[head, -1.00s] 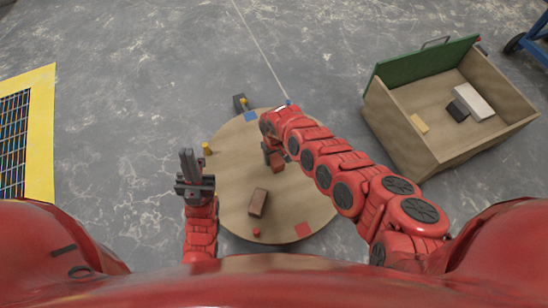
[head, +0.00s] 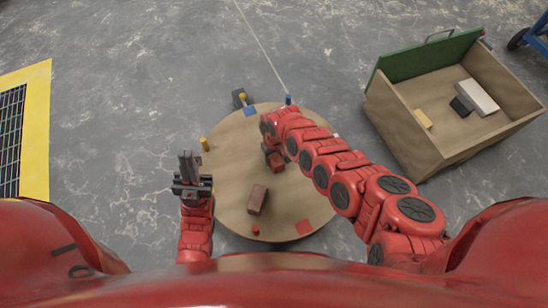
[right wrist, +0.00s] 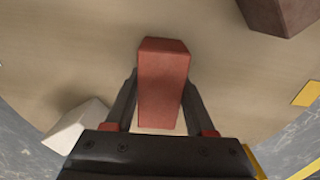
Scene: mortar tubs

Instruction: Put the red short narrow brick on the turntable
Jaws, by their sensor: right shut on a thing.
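The turntable (head: 228,170) is a round tan disc on the floor in front of me. My right gripper (head: 269,149) reaches over its upper right part and is shut on the red short narrow brick (head: 277,163). In the right wrist view the brick (right wrist: 163,85) sits between the two fingers (right wrist: 160,105), with the tan disc surface behind it. I cannot tell whether the brick touches the disc.
A brown brick (head: 257,200) lies on the disc, lower than the held one. Blue (head: 250,112) and red (head: 304,227) square patches mark the disc, with small pegs around the rim. A pale block (right wrist: 78,126) shows in the right wrist view. A wooden box (head: 405,127) stands right.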

